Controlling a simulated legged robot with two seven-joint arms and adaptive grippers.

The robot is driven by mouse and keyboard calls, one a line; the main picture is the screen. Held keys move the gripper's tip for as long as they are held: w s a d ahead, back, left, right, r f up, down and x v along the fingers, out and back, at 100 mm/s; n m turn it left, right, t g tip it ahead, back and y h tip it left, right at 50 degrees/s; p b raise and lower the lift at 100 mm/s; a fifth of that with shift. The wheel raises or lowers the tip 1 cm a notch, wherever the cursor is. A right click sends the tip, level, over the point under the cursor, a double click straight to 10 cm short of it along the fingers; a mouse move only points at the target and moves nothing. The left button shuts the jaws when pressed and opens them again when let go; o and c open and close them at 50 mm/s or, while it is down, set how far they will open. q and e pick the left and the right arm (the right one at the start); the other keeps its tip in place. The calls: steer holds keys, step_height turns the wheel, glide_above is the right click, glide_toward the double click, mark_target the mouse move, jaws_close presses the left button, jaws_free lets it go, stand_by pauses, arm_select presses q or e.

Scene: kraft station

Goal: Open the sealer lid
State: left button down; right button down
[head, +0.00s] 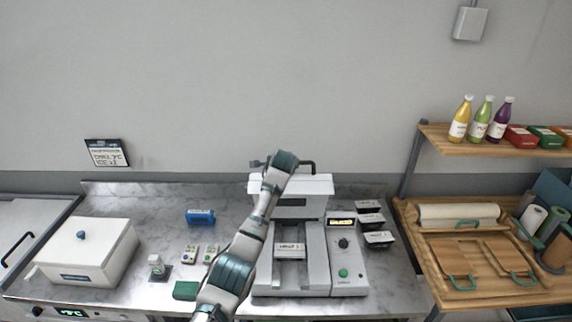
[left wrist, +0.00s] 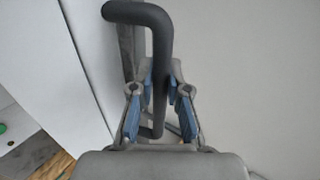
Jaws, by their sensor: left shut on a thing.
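The sealer (head: 320,270) stands on the marble counter, with its white lid (head: 312,186) raised upright at the back. A dark handle (head: 306,164) sticks out at the lid's top edge. My left arm reaches up from the front, and my left gripper (head: 262,163) is at the handle's left part. In the left wrist view, my left gripper (left wrist: 160,100) is shut on the dark bent handle (left wrist: 150,14), whose bar passes between the blue-padded fingers. The white lid panel (left wrist: 55,60) lies to the left there. A labelled tray (head: 290,250) sits in the sealer. My right gripper is not in view.
A white lidded box (head: 88,250) stands at the left. A blue item (head: 200,216) and several small things lie between it and the sealer. Stacked dark containers (head: 372,222) are right of the sealer. A wooden shelf (head: 480,146) with bottles is at the right.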

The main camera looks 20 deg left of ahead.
arm_select(q)
steer(key=shift+w+a+f, duration=0.1)
steer(key=shift+f, duration=0.3)
steer(key=shift+r, duration=0.1)
steer(key=c, duration=1.1)
jaws_free()
steer(key=shift+c, duration=0.2)
steer(key=shift+w, duration=0.2)
steer(key=shift+s+r, duration=0.25)
steer(key=v, duration=1.1)
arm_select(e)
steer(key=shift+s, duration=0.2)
arm_select(q)
steer(key=shift+w+r, duration=0.1)
